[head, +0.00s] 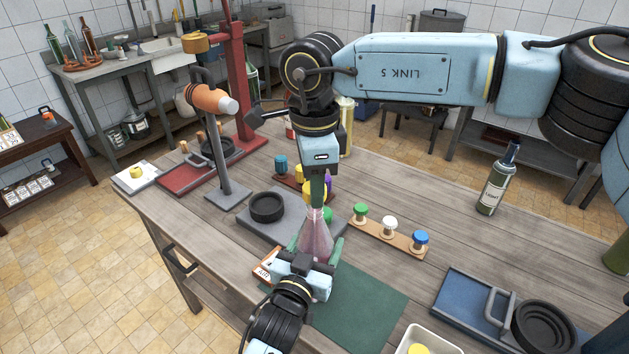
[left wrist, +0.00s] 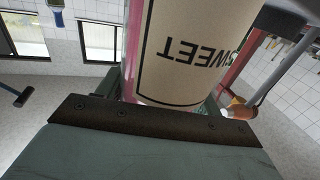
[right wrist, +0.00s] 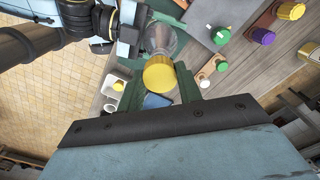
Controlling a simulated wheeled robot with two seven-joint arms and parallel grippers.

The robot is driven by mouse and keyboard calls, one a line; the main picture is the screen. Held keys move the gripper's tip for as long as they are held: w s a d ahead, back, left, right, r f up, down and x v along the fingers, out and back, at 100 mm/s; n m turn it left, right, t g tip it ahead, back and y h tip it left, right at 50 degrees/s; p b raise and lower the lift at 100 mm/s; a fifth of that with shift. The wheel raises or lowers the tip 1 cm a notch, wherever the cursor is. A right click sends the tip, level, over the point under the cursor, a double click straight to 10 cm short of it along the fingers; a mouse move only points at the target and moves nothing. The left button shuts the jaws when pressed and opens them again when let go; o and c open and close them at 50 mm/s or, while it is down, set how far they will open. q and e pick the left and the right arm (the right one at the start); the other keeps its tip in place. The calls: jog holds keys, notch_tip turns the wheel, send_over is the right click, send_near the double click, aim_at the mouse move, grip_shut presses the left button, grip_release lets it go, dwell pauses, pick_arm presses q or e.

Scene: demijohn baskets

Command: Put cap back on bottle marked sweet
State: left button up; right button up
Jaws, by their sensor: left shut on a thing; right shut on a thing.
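My left gripper (head: 318,252) is shut around a pinkish clear bottle (head: 316,238), which stands upright above the green mat. In the left wrist view its pale label (left wrist: 190,50) reads SWEET, upside down in the picture. My right gripper (head: 317,192) points straight down over the bottle's mouth. In the right wrist view a yellow cap (right wrist: 160,76) sits between the right gripper's fingers, and the gripper is shut on it. The bottle's clear shoulder (right wrist: 160,38) shows beyond the cap. Whether cap and bottle neck touch is hidden.
A wooden strip holds a green cap (head: 361,211), a white cap (head: 389,224) and a blue cap (head: 421,238) beside the bottle. A black ring (head: 267,207) lies on a grey slab. A dark bottle (head: 492,190) stands at right. A blue tray (head: 466,308) is at front right.

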jog(key=m, duration=1.4)
jog(key=shift+m, duration=0.3)
jog(key=m, duration=0.5)
jog(key=shift+m, duration=0.3)
jog(key=m, duration=0.5)
jog(key=shift+m, duration=0.3)
jog(key=o, duration=1.1)
jog(key=shift+o, duration=0.2)
notch_tip(320, 180, up, 12)
